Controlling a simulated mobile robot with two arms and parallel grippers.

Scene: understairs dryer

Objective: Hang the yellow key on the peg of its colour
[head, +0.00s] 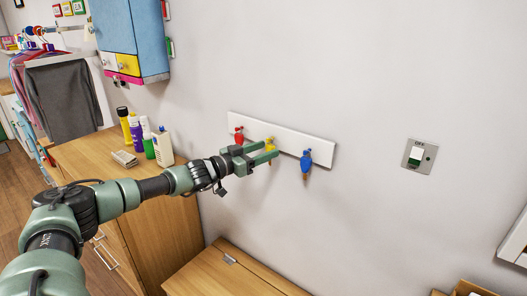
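A white peg board (290,138) is fixed to the wall, with a red piece (238,134), a yellow piece (269,142) and a blue piece (306,160) along it from left to right. My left gripper (271,152) is at the board, its fingers pointing right, in front of the yellow piece and covering its lower part. I cannot tell peg from key at the yellow piece, nor whether the fingers hold or touch anything. The blue piece hangs clear, right of the fingertips. My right gripper is out of view.
A wooden cabinet (84,155) at the left carries several bottles and a white container (162,148). A lower wooden top (240,276) stands below the board. A blue wall cabinet (130,35) hangs upper left. A wall switch (419,155) is at the right. The wall between board and switch is bare.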

